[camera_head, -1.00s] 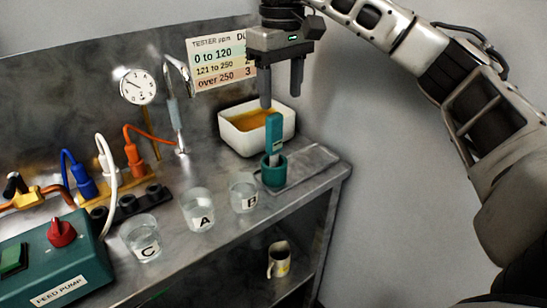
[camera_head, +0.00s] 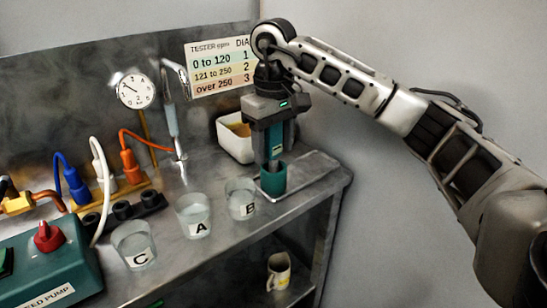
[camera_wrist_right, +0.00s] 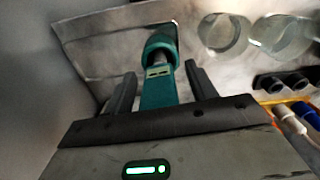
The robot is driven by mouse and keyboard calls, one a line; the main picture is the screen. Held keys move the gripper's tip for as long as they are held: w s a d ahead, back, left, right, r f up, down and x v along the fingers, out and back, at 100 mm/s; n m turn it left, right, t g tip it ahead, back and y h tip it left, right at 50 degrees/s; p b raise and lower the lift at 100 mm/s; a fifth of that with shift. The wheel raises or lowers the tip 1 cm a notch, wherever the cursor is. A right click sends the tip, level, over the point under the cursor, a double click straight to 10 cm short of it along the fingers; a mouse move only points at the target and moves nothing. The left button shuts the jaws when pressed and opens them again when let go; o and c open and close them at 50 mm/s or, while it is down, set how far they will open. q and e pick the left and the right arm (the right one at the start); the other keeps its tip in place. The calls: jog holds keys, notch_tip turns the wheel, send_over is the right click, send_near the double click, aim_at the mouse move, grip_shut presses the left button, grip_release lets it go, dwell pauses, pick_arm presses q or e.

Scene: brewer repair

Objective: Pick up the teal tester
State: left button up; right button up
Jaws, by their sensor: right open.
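The teal tester (camera_head: 276,142) stands upright in a teal cup-shaped holder (camera_head: 273,183) at the right end of the steel bench. My right gripper (camera_head: 275,150) points down over it, with its fingers on either side of the tester's upper part. In the right wrist view the tester (camera_wrist_right: 158,92) lies between the two open fingers of my right gripper (camera_wrist_right: 160,85), with gaps visible on both sides. The holder (camera_wrist_right: 160,42) shows beyond it. My left gripper is not in view.
Glasses B (camera_head: 240,198), A (camera_head: 194,216) and C (camera_head: 134,245) stand left of the holder. A white basin (camera_head: 232,138) is behind the gripper. A steel tray (camera_head: 312,170) lies at the bench's right edge. The feed pump box (camera_head: 55,265) is at front left.

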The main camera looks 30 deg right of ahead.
jog(key=shift+c, duration=0.3)
jog(key=c, duration=1)
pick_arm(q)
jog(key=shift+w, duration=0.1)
